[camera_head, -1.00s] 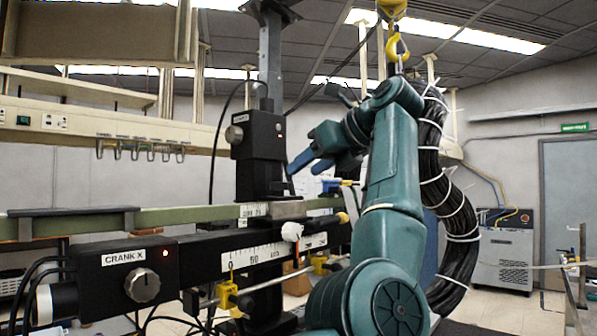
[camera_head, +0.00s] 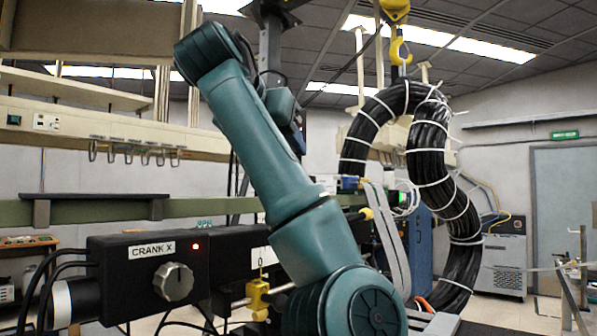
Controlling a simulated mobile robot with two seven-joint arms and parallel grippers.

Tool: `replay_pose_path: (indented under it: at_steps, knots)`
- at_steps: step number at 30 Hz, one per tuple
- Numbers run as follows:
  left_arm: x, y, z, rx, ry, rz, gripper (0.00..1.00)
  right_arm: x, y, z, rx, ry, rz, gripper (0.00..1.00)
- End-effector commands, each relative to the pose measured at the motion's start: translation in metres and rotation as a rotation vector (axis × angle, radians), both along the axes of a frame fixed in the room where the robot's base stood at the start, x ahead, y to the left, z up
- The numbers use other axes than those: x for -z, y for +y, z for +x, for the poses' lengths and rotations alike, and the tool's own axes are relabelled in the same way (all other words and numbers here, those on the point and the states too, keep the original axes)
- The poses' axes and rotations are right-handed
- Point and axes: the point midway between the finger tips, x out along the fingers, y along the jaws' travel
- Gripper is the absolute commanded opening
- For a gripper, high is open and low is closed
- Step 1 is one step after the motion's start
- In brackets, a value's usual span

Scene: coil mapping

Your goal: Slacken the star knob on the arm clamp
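I cannot make out a star knob for certain. A yellow clamp block (camera_head: 258,293) sits on a thin rod below the dark rail, left of my teal arm. A small yellow knob (camera_head: 366,213) shows just right of that arm, near a blue fitting (camera_head: 348,183). The arm rises from the bottom centre, leans up and left, and folds back at the top. It covers the middle of the rail and most of the black upright unit. Its gripper is hidden behind its own links. No gripper shows.
The CRANK X box (camera_head: 148,277) with a grey round knob (camera_head: 173,281) stands at lower left. A thick black cable coil (camera_head: 431,165) hangs under a yellow hook (camera_head: 399,52). A green beam (camera_head: 95,211) crosses behind. A grey cabinet (camera_head: 503,262) stands at right.

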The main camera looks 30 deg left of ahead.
Motion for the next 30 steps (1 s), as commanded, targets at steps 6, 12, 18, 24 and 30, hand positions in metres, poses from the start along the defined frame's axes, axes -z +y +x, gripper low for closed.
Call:
replay_pose_path:
  at_steps: [6, 12, 18, 24, 30]
  knots:
    - [0.016, 0.01, 0.044, -0.003, 0.008, -0.001, 0.47, -0.001, -0.008, -0.005, 0.01, 0.033, -0.019, 0.36]
    - [0.031, 0.016, 0.077, -0.003, 0.005, -0.003, 0.47, -0.004, -0.007, -0.004, 0.022, 0.047, -0.018, 0.36]
    - [0.039, 0.02, 0.094, -0.005, 0.002, -0.003, 0.47, -0.007, -0.007, -0.001, 0.019, 0.044, -0.023, 0.36]
    - [0.041, 0.021, 0.097, -0.004, 0.002, -0.003, 0.47, -0.003, -0.008, -0.003, 0.016, 0.051, -0.027, 0.36]
    - [0.041, 0.021, 0.097, -0.004, 0.001, -0.003, 0.42, -0.003, -0.009, -0.003, 0.012, 0.051, -0.031, 0.36]
